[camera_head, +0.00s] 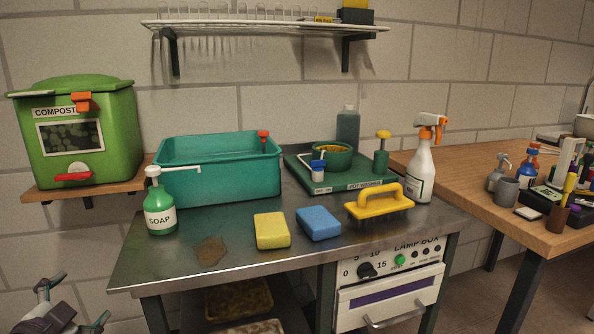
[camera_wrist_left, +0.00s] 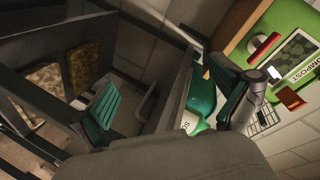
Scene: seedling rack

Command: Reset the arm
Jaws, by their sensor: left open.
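My left gripper (camera_head: 76,301) is at the lower left corner of the head view, in front of and below the left end of the metal bench (camera_head: 150,262). Its two fingers are spread apart and nothing is between them. In the left wrist view the open left gripper (camera_wrist_left: 168,112) shows its green-padded fingers, with the bench and the soap bottle (camera_wrist_left: 203,95) beyond them. My right gripper is not in view.
The bench holds a teal basin (camera_head: 220,177), soap bottle (camera_head: 160,215), yellow sponge (camera_head: 272,231), blue sponge (camera_head: 318,223), yellow brush (camera_head: 380,207) and spray bottle (camera_head: 421,170). A green compost bin (camera_head: 110,150) stands on a wall shelf. A wooden table (camera_head: 480,205) is at right.

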